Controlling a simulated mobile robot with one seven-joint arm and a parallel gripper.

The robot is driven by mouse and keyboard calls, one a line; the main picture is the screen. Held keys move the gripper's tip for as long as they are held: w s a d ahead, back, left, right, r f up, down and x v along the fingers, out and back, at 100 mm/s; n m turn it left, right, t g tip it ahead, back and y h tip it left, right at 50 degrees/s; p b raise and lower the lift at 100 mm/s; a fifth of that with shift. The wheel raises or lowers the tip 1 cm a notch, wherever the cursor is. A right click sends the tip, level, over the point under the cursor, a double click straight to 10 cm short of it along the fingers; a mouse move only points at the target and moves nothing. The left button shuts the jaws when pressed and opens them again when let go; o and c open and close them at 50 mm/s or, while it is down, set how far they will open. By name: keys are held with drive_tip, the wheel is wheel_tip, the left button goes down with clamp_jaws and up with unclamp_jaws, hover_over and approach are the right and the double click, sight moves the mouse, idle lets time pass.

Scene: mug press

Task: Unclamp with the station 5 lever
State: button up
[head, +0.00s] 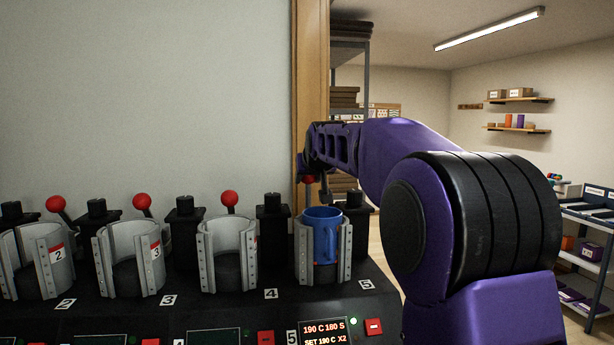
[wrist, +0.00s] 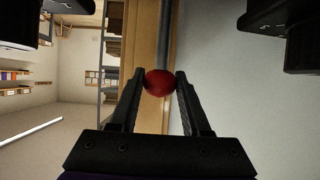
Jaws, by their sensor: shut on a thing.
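The station 5 lever's red knob (wrist: 160,82) sits between the two fingers of my gripper (wrist: 160,85) in the wrist view, and the fingers are shut on it. In the head view my gripper (head: 312,178) is behind station 5, mostly hidden by my arm, with a bit of the red knob (head: 308,179) showing. A blue mug (head: 322,235) stands in the grey clamp (head: 345,250) at station 5. The clamp's jaws stand around the mug; I cannot tell how tightly they press.
Stations 2, 3 and 4 to the left have empty grey clamps, such as the station 4 clamp (head: 227,245), and red-knobbed levers, such as the station 4 lever (head: 229,198). The station 5 display (head: 323,332) reads 190 C 180 S. A shelf rack (head: 590,240) stands at right.

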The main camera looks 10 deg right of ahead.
sight(309, 186)
drive_tip(key=shift+s, duration=0.45)
drive_tip(key=shift+s+f+b, duration=0.15)
drive_tip(key=shift+b, duration=0.2)
drive_tip(key=shift+s, duration=0.2)
drive_tip(key=shift+s+f+b, duration=0.1)
drive_tip(key=shift+s+b, duration=0.75)
drive_tip(key=shift+s, duration=0.05)
